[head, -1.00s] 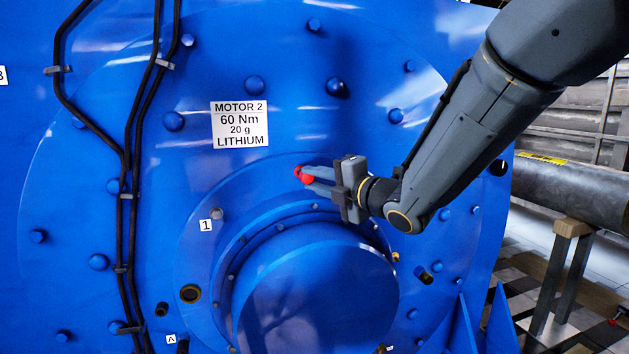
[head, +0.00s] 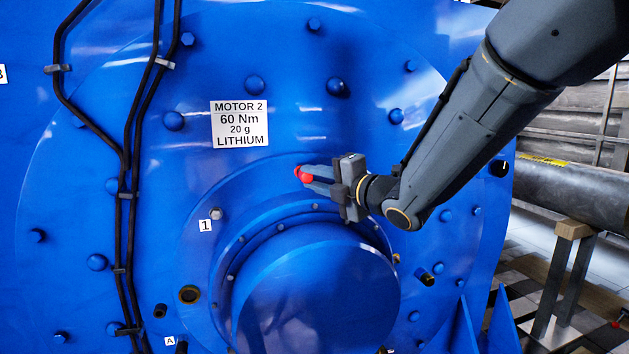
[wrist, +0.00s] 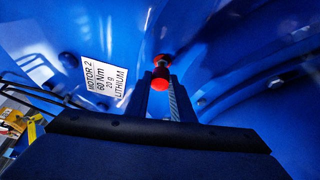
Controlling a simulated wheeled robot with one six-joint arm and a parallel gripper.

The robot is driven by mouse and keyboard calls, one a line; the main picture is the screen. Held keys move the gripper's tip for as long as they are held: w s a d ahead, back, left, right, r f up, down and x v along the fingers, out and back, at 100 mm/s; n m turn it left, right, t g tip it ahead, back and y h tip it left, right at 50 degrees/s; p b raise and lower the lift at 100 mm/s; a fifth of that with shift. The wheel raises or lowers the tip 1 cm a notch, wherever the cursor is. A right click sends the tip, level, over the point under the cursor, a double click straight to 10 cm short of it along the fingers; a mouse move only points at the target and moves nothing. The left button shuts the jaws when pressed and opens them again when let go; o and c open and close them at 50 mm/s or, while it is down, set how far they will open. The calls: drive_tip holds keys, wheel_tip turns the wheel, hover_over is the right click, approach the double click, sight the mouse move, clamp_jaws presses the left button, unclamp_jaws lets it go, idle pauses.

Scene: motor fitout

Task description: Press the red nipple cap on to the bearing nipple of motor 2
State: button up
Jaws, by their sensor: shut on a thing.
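The blue motor 2 (head: 330,120) bears a label plate (head: 239,124) reading MOTOR 2, 60 Nm, 20 g, LITHIUM. My gripper (head: 309,177) is level with the face above the round hub and is shut on the red nipple cap (head: 304,174) at its fingertips. In the wrist view the rounded red cap (wrist: 160,84) sits between the two fingers. A second red part (wrist: 162,61) shows just beyond it, close to the blue face, with a dark gap between. The bearing nipple itself is hidden, so I cannot tell whether the cap sits on it.
The round hub (head: 310,300) juts out below my gripper. Black cables (head: 124,200) run down the left of the face. Several bolt heads stand out around it. A dark pipe (head: 575,190) on a trestle (head: 563,275) stands at the right.

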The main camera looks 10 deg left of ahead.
drive_tip(key=shift+w+a+b, duration=0.6)
drive_tip(key=shift+w, duration=0.35)
drive_tip(key=o, duration=1.1)
drive_tip(key=shift+d, duration=0.1)
drive_tip(key=shift+b+v, duration=1.15)
drive_tip(key=shift+v, duration=2.65)
